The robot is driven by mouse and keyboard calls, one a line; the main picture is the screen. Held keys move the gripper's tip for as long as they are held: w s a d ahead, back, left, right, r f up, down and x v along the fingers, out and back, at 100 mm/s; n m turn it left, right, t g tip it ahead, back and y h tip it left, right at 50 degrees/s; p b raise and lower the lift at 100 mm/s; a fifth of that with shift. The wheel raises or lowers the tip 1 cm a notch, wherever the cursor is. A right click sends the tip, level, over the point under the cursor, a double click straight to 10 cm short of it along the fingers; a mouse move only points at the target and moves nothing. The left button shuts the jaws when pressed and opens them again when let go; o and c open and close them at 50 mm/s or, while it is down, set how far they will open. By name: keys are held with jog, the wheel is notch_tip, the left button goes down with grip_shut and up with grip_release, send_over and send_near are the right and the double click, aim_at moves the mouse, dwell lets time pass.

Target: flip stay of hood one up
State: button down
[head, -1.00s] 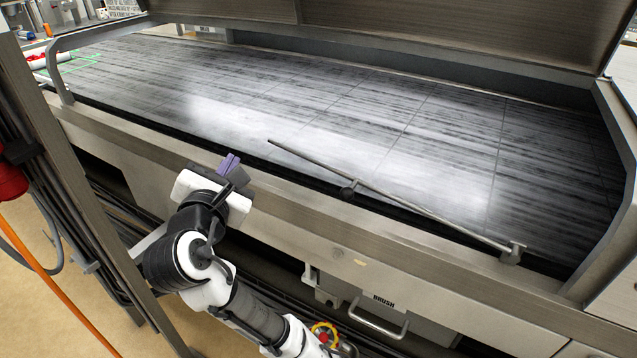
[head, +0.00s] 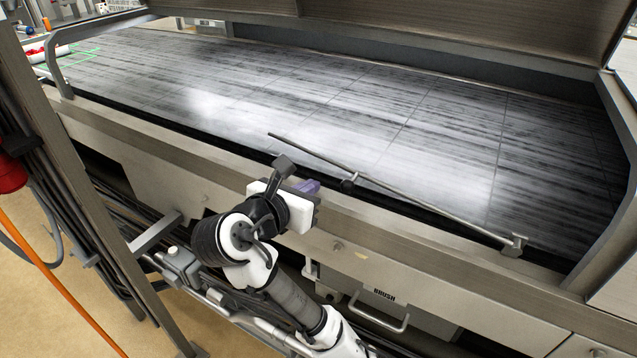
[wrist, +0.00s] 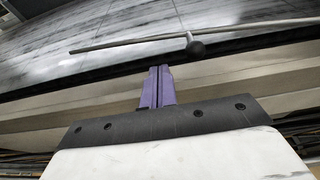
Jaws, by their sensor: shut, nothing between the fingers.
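The stay is a thin grey rod (head: 430,210) lying low along the front edge of the dryer bed. Its right end meets a small bracket (head: 514,245), and a dark round knob (head: 348,184) sits along it. The rod also crosses the upper part of the wrist view (wrist: 130,42), with the knob (wrist: 195,48) right of centre. My gripper (head: 306,187) has purple fingers, shut and empty, in front of the rail just left of and below the knob. In the wrist view the fingers (wrist: 158,86) point towards the rod, apart from it. The raised hood (head: 420,25) is at the top.
The flat, streaked dryer bed (head: 250,95) is open behind the rod. The metal front rail (head: 420,245) runs below it. An upright frame post (head: 60,190) stands at left, and a side panel (head: 605,210) closes the right. A handle (head: 380,315) sits below.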

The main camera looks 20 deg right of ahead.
aim_at(331, 175)
jog(key=b+x, duration=0.1)
jog(key=x, duration=0.8)
jog(key=shift+d+f, duration=0.1)
jog(key=shift+d, duration=0.05)
